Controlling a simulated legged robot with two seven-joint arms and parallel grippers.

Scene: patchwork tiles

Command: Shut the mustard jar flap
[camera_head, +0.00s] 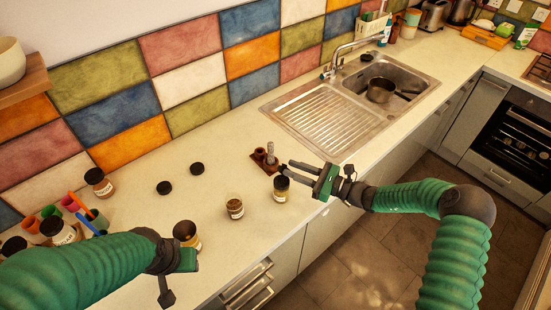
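Several small jars stand on the pale counter. One jar (281,190) with a dark top stands just below my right gripper (287,170). That gripper is open, its two fingers pointing left, and it appears empty; contact with the jar cannot be told. A second jar (235,208), apparently uncovered with brownish contents, stands to the left. A third jar (187,235) stands beside my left gripper (177,279), partly hidden by my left arm. The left gripper's fingers are not clear. The labels are too small to tell which jar holds mustard.
Loose black lids (164,187) (197,168) lie on the counter (140,205). A black-lidded jar (98,182) stands near the tiles. A brown holder (265,160) with a grey piece sits near the sink (330,115). Coloured holders (72,203) stand at left.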

